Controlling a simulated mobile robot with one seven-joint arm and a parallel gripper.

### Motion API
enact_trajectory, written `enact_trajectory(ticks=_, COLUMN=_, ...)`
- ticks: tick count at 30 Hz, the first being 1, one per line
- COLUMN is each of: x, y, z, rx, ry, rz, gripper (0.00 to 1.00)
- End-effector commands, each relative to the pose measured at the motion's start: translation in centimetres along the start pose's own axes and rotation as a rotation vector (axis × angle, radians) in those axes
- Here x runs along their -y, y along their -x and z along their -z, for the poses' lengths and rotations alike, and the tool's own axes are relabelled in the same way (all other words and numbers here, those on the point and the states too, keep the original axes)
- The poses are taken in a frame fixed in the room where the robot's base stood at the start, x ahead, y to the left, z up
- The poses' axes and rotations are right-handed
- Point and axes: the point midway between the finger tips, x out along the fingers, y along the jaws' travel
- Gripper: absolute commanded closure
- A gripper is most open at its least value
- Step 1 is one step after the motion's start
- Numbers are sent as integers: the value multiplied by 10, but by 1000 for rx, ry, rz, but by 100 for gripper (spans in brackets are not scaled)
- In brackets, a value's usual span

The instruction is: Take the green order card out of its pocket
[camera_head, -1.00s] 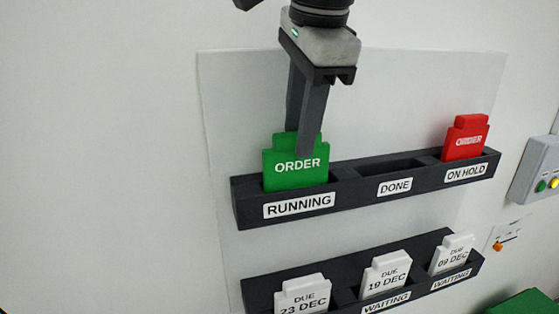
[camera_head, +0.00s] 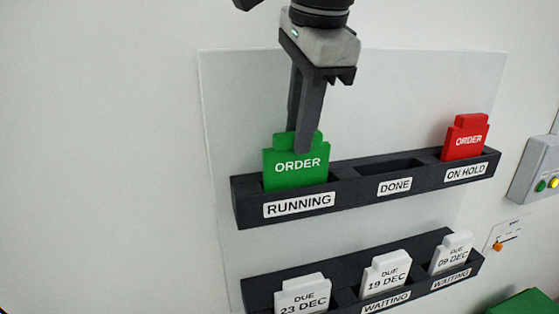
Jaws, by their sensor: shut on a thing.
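The green order card (camera_head: 290,172) stands upright in the pocket labelled RUNNING, at the left end of the upper dark rack (camera_head: 350,190). Its lower part is hidden behind the rack's front wall. My gripper (camera_head: 300,142) comes down from above, with one finger in front of the card's top tab and the other behind it. It is shut on the tab. The rear fingertip is hidden by the card.
The DONE pocket (camera_head: 392,166) in the middle is empty. A red order card (camera_head: 466,142) stands in the ON HOLD pocket. A lower rack (camera_head: 262,286) holds white due cards (camera_head: 386,273). A grey box with lit buttons (camera_head: 540,172) is at the right. The wall left is clear.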

Motion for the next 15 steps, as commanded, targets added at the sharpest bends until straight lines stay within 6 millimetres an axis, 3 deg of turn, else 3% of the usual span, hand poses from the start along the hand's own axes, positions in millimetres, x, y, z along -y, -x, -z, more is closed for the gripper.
enact_trajectory(ticks=15, x=6, y=17, z=0, rx=0, ry=0, rz=0, gripper=96)
